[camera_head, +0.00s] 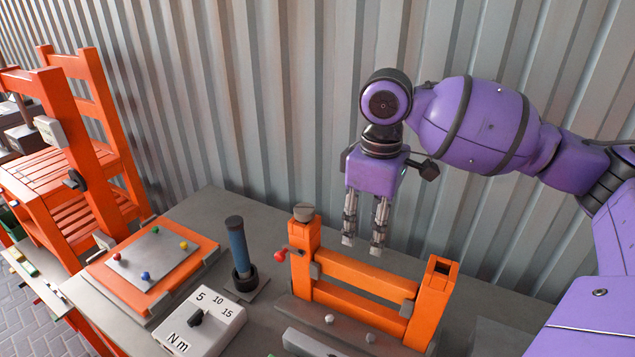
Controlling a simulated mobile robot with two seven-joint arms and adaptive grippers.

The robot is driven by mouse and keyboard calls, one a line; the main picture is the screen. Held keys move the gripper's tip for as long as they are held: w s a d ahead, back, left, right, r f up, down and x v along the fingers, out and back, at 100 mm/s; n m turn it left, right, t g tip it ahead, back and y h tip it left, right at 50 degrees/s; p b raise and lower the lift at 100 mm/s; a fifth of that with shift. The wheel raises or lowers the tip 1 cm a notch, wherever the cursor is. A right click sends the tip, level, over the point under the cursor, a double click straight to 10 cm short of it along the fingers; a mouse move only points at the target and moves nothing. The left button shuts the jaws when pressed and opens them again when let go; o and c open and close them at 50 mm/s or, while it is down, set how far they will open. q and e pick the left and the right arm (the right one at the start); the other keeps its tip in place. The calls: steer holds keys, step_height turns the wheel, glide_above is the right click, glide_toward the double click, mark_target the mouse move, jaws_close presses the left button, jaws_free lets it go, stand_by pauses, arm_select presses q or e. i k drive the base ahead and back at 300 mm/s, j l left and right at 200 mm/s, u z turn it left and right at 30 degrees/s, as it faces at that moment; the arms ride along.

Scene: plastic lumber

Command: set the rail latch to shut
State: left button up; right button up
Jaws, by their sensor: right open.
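An orange rail frame (365,275) stands on the grey bench, with two posts joined by rails. A small latch lever with a red knob (279,256) sticks out to the left of its left post (303,262). I cannot tell for sure whether this latch is set open or shut. My right gripper (362,246) points down above and behind the upper rail, to the right of the left post. Its two grey fingers are apart with nothing between them. The knob is to the left of the fingers and apart from them. My left gripper is out of view.
A blue-handled tool (238,247) stands upright left of the frame. A torque dial box (200,322) is in front of it. An orange board with coloured pegs (155,260) lies further left, near an orange chair (75,170). A corrugated wall (270,100) closes the back.

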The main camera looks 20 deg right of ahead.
mark_target(280, 257)
steer(key=k+j, duration=1.2)
steer(key=k, duration=0.1)
